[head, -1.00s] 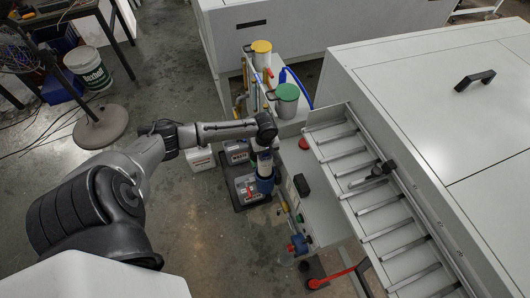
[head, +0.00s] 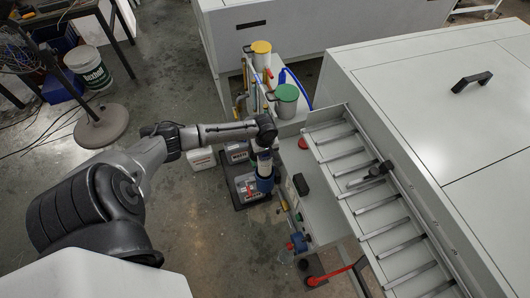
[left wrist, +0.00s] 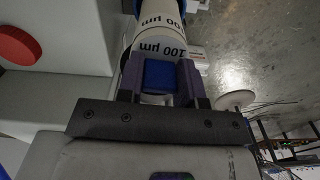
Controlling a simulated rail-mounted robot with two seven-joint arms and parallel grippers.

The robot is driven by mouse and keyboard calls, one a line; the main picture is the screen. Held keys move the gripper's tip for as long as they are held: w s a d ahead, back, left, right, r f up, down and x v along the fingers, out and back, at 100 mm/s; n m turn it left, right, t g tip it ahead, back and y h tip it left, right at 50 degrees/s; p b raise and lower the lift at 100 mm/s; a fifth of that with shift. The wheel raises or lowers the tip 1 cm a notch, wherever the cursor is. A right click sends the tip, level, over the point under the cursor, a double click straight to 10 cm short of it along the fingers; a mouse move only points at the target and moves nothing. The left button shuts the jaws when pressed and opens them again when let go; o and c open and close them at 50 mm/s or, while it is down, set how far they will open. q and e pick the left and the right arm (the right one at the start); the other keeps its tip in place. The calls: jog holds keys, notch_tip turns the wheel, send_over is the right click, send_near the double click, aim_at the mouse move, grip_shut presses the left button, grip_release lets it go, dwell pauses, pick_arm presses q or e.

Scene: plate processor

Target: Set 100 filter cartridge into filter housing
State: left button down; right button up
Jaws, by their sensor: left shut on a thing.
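The white filter cartridge (head: 264,162) stands roughly upright below my left gripper (head: 265,139) in the head view. In the left wrist view, the cartridge (left wrist: 160,47) carries "100 µm" lettering and runs away from my left gripper (left wrist: 160,82). The purple fingers are shut on a small blue block at its near end. A blue collar (head: 265,184), apparently the filter housing, shows directly below the cartridge. I cannot tell whether the cartridge touches it or sits inside it. My right gripper is not in view.
Dark trays with canisters (head: 237,152) stand behind and beside the collar. A pot with a green lid (head: 287,92) and one with a yellow lid (head: 261,47) stand beyond. The slatted conveyor (head: 378,206) and white machine lie right. Open floor (head: 190,225) lies left.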

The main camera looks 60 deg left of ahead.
aim_at(265, 157)
pick_arm(q)
jog(key=shift+f+p, duration=0.15)
jog(key=shift+p, duration=0.15)
jog(key=shift+f, duration=0.95)
dwell(0.4)
jog(key=shift+f+b, duration=0.35)
jog(key=shift+f, duration=0.4)
jog(key=shift+f+b, duration=0.35)
jog(key=shift+f, duration=0.8)
